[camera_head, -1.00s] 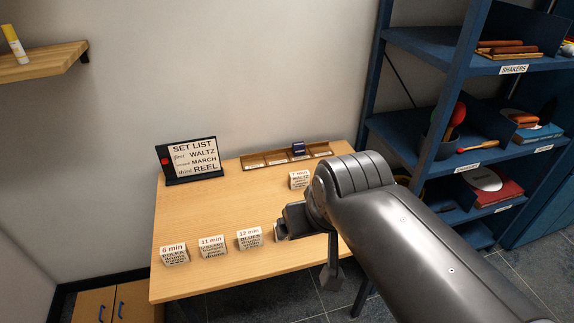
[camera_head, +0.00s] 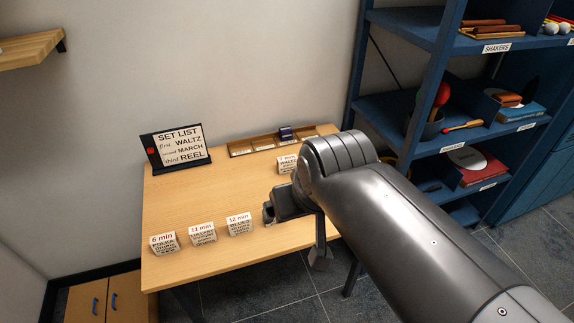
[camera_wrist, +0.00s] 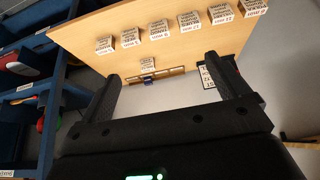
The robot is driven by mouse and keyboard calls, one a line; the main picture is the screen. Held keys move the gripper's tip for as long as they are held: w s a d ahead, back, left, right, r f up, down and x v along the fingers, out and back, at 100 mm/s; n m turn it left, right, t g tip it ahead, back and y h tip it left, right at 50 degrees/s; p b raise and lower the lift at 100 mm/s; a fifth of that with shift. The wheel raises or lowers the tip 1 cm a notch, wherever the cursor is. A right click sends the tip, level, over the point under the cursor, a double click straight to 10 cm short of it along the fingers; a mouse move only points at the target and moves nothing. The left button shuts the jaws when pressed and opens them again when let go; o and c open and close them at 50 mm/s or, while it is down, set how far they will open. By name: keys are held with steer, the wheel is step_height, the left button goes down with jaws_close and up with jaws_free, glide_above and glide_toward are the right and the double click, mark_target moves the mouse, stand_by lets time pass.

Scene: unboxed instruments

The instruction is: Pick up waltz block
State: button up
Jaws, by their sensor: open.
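The waltz block (camera_head: 287,164) is a small white card-like block with a red "7 min" line, standing alone on the table just in front of the long wooden tray. My arm partly covers its right side in the head view. In the wrist view, the lone block by the tray (camera_wrist: 147,63) shows upside down between my fingers in the picture, farther off on the table. My gripper (camera_head: 294,235) is open and empty above the right part of the table, nearer the front than the waltz block. Its two fingers (camera_wrist: 163,67) are wide apart in the wrist view.
Several similar blocks, such as the polka block (camera_head: 163,244), stand in a row along the front edge. The slotted tray (camera_head: 240,149) holds a dark blue object (camera_head: 285,132). A set list sign (camera_head: 178,147) stands back left. A blue shelf (camera_head: 395,150) rises at right.

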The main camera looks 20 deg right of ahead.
steer(key=g, duration=0.1)
glide_above(287, 158)
steer(key=s, duration=0.4)
step_height(287, 158, down, 22)
steer(key=x, duration=1.1)
steer(key=shift+w, duration=0.25)
steer(key=c, duration=1.1)
